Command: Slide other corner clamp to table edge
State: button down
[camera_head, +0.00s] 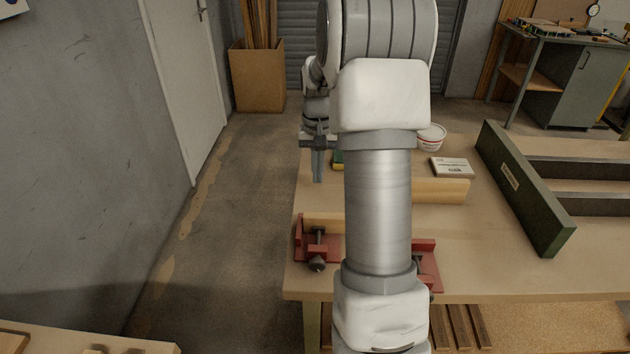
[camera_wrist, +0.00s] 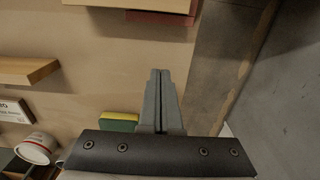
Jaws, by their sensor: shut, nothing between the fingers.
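Two red corner clamps lie near the front edge of the table (camera_head: 500,275). The left clamp (camera_head: 301,238), with a dark screw handle, is at the table's left front corner, by the end of a wooden strip (camera_head: 325,222). The right clamp (camera_head: 431,265) is partly hidden behind my arm. A red clamp part (camera_wrist: 165,19) shows at the top of the wrist view, beside the wooden strip. My gripper (camera_head: 318,180) is shut and empty, fingers pointing down, over the table's left side, behind the clamps and apart from them. Its fingertips show in the wrist view (camera_wrist: 160,72).
A second wooden strip (camera_head: 440,190), a card (camera_head: 452,168), a white tub (camera_head: 431,137) and a yellow-green sponge (camera_wrist: 118,122) sit farther back. A green press frame (camera_head: 525,190) stands at right. Open floor lies left of the table, beside a grey wall (camera_head: 70,130).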

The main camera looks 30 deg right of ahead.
aim_at(318, 210)
notch_tip(318, 210, down, 8)
jog(key=shift+r+b, duration=0.1)
jog(key=shift+b, duration=0.4)
jog(key=shift+s+a+f, duration=0.2)
jog(key=shift+s, duration=0.05)
jog(key=shift+s+a+r, duration=0.1)
jog(key=shift+s+a, duration=0.95)
jog(key=shift+s, duration=0.3)
jog(key=shift+s, duration=0.1)
